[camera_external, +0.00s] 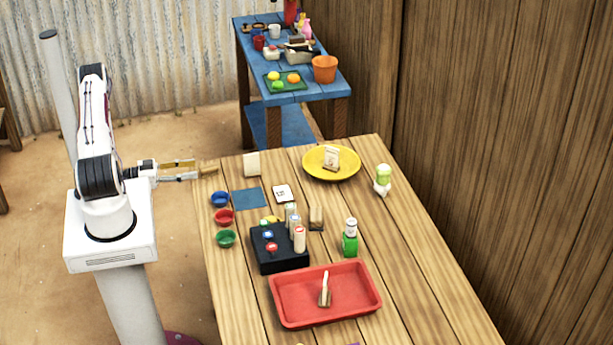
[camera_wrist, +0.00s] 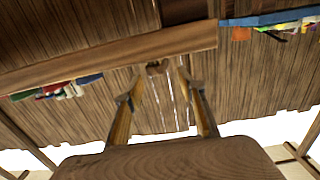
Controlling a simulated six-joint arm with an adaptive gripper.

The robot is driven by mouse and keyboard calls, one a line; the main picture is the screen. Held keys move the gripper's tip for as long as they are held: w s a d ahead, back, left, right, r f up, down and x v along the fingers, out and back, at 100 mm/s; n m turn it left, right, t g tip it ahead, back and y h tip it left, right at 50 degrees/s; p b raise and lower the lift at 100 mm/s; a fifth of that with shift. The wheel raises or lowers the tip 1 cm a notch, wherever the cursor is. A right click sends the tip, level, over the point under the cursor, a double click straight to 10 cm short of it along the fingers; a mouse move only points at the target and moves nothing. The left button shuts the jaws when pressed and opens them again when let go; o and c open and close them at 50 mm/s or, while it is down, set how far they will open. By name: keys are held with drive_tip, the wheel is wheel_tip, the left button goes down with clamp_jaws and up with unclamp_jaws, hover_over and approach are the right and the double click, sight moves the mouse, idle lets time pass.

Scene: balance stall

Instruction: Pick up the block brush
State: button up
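A small upright tan block with a dark base (camera_external: 316,216) stands on the wooden table, right of the black box; it looks like the block brush, but it is too small to be sure. My gripper (camera_external: 196,169) is at the table's far left edge, well away from it, level and pointing right. In the wrist view my gripper (camera_wrist: 160,82) has its two fingers apart with a gap between the tips. A small brown thing (camera_wrist: 157,67) shows beyond the tips, too unclear to name. I cannot pick out the brush in the wrist view.
A black box (camera_external: 280,258) with pale cylinders stands beside the block. A red tray (camera_external: 350,304) holds a small handled item. A green bottle (camera_external: 350,240), a yellow plate (camera_external: 318,174) and small bowls (camera_external: 223,217) stand around. Bare table lies at the right.

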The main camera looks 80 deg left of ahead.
sight(208, 166)
drive_tip(key=shift+w, duration=0.15)
drive_tip(key=shift+w+f, duration=0.15)
drive_tip(key=shift+w, duration=3.1)
drive_tip(key=shift+w, duration=0.1)
drive_tip(key=shift+w+f, duration=0.15)
drive_tip(key=shift+w, duration=2.35)
clamp_jaws()
